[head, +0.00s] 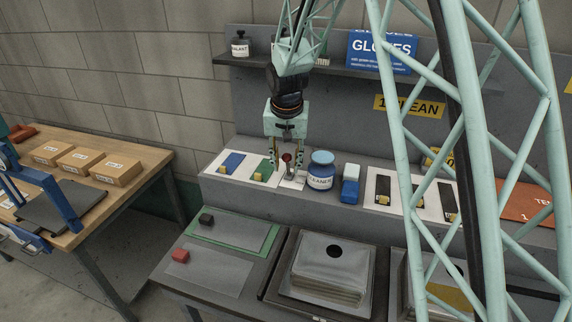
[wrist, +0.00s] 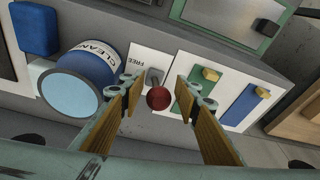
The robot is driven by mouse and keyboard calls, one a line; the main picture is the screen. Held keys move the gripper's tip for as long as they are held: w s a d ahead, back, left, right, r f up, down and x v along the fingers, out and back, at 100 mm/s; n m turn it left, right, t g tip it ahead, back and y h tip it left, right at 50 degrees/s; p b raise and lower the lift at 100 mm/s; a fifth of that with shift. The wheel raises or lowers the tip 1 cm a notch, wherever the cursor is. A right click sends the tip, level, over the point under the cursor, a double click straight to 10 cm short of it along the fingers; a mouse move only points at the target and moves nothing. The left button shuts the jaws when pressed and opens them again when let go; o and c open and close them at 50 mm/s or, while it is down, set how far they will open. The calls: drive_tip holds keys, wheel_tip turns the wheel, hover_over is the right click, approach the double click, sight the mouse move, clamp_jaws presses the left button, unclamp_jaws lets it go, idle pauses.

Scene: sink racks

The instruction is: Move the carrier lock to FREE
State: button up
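The carrier lock is a small lever with a dark red ball knob (wrist: 158,98) on a grey stem (wrist: 154,77). It stands on a white plate (wrist: 145,62) marked FREE near the plate's far edge in the wrist view. The knob also shows in the head view (head: 287,157). Any other marking on the plate is hidden or unreadable. My gripper (wrist: 165,92) is open, with one finger on each side of the lever. Gaps show between the knob and both fingers. In the head view my gripper (head: 287,168) points down over the ledge.
A blue cleaner jar (head: 321,170) stands close beside my gripper, with a blue-and-white bottle (head: 350,184) beyond it. Blue (head: 232,163) and green (head: 263,170) slider panels lie on the other side. A shelf (head: 340,65) runs behind my arm. Trays and metal plates (head: 330,268) lie below in front.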

drive_tip(key=shift+r, duration=0.15)
drive_tip(key=v, duration=1.1)
drive_tip(key=shift+s+r, duration=0.15)
drive_tip(key=shift+r, duration=0.2)
drive_tip(key=shift+c, duration=0.5)
drive_tip(key=c, duration=0.5)
drive_tip(key=shift+w+r+p, duration=0.25)
drive_tip(key=shift+w+p, duration=0.2)
drive_tip(key=shift+p, duration=0.1)
clamp_jaws()
drive_tip(key=w+r+m+g+p, duration=0.1)
drive_tip(key=w+g+p, duration=0.1)
drive_tip(key=p, duration=0.3)
drive_tip(key=w+d+r+m+g+p, duration=0.1)
drive_tip(key=w+r+g+p, duration=0.1)
drive_tip(key=w+p, duration=0.3)
drive_tip(key=shift+r+g+p, duration=0.3)
drive_tip(key=shift+g+p, duration=0.1)
drive_tip(key=shift+p, duration=0.2)
drive_tip(key=shift+w, duration=0.1)
